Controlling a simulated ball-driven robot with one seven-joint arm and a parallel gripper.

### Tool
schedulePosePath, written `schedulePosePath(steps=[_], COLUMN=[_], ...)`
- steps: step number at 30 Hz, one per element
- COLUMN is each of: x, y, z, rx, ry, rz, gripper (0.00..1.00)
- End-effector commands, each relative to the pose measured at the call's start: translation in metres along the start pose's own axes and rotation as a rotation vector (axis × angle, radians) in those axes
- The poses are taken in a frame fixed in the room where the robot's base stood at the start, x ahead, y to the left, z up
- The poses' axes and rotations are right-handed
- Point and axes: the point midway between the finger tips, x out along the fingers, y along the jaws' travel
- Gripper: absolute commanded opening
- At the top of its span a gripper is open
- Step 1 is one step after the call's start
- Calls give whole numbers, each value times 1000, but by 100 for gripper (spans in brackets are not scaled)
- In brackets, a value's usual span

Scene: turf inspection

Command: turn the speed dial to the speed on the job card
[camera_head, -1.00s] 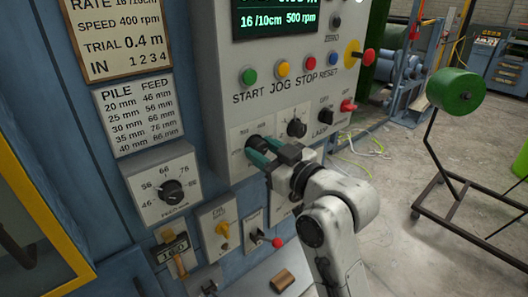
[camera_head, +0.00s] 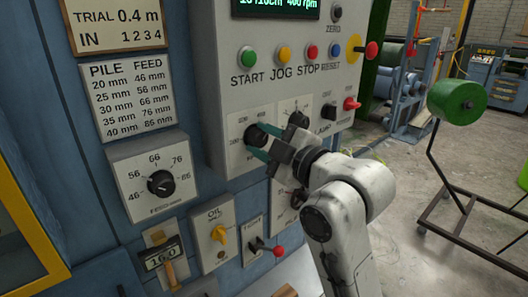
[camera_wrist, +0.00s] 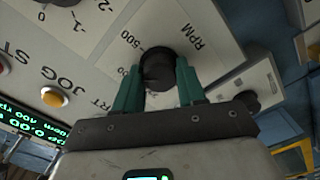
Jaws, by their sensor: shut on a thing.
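The black speed dial (camera_head: 257,134) sits on a pale plate on the grey control panel. In the wrist view the dial (camera_wrist: 158,68) stands beside the letters RPM and a 500 mark. My gripper (camera_head: 262,143) has its two green fingers on either side of the dial, shut on it; the fingers hide part of the dial and its pointer. The display (camera_head: 275,8), cut by the top edge, reads 400 rpm. The job card (camera_head: 115,25) shows only its lower lines, TRIAL 0.4 m and IN; its speed line is out of view now but read 400 rpm earlier.
START, JOG, STOP and RESET buttons (camera_head: 283,55) are above the dial. Another knob (camera_head: 298,119) is close to its right. The feed dial (camera_head: 160,183) and oil switch (camera_head: 218,234) are lower left. A red-tipped lever (camera_head: 278,251) sticks out below.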

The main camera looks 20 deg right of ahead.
Motion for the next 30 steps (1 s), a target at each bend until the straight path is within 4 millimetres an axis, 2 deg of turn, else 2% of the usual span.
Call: schedulePosePath(steps=[12,29,30], x=[0,0,0], y=[-2,-2,-2], z=[1,1,1], rx=[-190,-217,-217], ry=[-1,-1,-1], rz=[-3,-5,-5], gripper=[9,9,43])
